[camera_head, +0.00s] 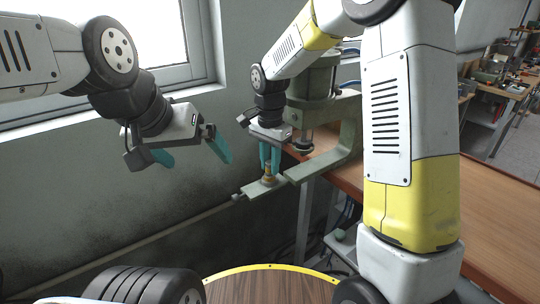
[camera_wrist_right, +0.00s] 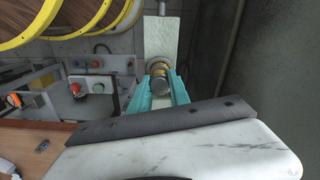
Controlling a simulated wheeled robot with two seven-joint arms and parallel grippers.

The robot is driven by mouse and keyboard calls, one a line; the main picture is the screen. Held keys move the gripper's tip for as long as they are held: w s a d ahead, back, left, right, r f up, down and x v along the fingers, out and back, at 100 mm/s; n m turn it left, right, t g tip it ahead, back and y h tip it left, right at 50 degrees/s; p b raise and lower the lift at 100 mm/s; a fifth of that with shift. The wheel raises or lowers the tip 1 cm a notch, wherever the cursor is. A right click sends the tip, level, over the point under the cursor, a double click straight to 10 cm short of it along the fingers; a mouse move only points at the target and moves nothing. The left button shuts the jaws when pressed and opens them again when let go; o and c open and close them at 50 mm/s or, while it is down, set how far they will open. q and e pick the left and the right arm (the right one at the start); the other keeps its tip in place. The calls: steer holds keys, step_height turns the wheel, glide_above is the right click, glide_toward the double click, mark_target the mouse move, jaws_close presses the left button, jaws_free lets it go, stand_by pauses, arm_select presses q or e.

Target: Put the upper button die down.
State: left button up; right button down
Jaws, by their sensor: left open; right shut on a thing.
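The upper button die (camera_head: 268,174) is a small brass-coloured cylinder, seen at the green arm of the press. My right gripper (camera_head: 270,158) is shut on it from above with teal fingers. In the right wrist view the die (camera_wrist_right: 159,75) sits between the fingertips of my right gripper (camera_wrist_right: 160,88), over the pale green plate (camera_wrist_right: 162,38). I cannot tell whether the die touches the plate. My left gripper (camera_head: 192,152) is open and empty, with its teal fingers wide apart, left of the press and in front of the wall.
The green press frame (camera_head: 345,130) stands at the edge of the wooden bench (camera_head: 495,225), its upper body above and behind my right gripper. A grey box with red and green buttons (camera_wrist_right: 97,87) shows in the right wrist view. The wall is close on the left.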

steer(key=shift+f, duration=0.15)
steer(key=c, duration=1.2)
jaws_free()
steer(key=shift+c, duration=0.2)
step_height(320, 180, up, 12)
steer(key=f, duration=0.1)
steer(key=s+d+r+n+t+y, duration=0.2)
steer(key=s+d+r+n+t, duration=0.15)
steer(key=s+d+r, duration=0.4)
steer(key=s+d+f+n+t, duration=0.2)
steer(key=s+d+n, duration=0.3)
steer(key=s, duration=0.7)
steer(key=shift+d+f+t, duration=0.35)
steer(key=shift+d+f, duration=0.1)
steer(key=shift+d, duration=0.4)
steer(key=shift+s, duration=0.1)
